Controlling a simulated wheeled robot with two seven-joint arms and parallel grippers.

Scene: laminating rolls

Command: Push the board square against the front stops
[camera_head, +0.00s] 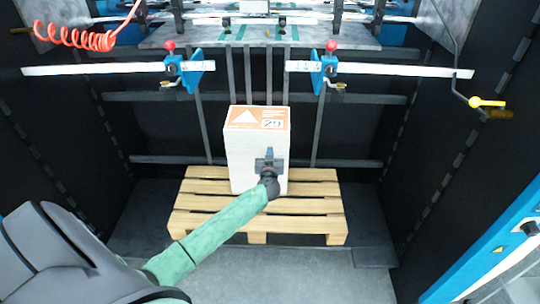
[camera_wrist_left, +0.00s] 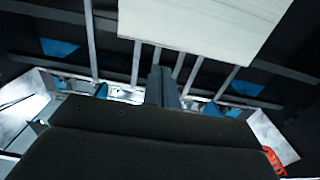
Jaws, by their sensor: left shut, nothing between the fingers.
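A tall white stack of board (camera_head: 240,160) with an orange and white label on top stands upright on the wooden pallet (camera_head: 190,203). Its pale side also shows at the top of the left wrist view (camera_wrist_left: 205,25). My left gripper (camera_head: 269,154) is shut and empty, in front of the stack's near face towards its right side. Its narrow fingers show in the left wrist view (camera_wrist_left: 162,80), close to the stack's edge; I cannot tell if they touch it. Blue stops with red knobs sit on the rail behind, one left (camera_head: 195,72) and one right (camera_head: 323,72). My right gripper is not in view.
Dark side walls enclose the bay. A coiled red hose (camera_head: 75,38) hangs at upper left, and a crank with a yellow knob (camera_head: 476,102) is at right. The grey floor in front is clear.

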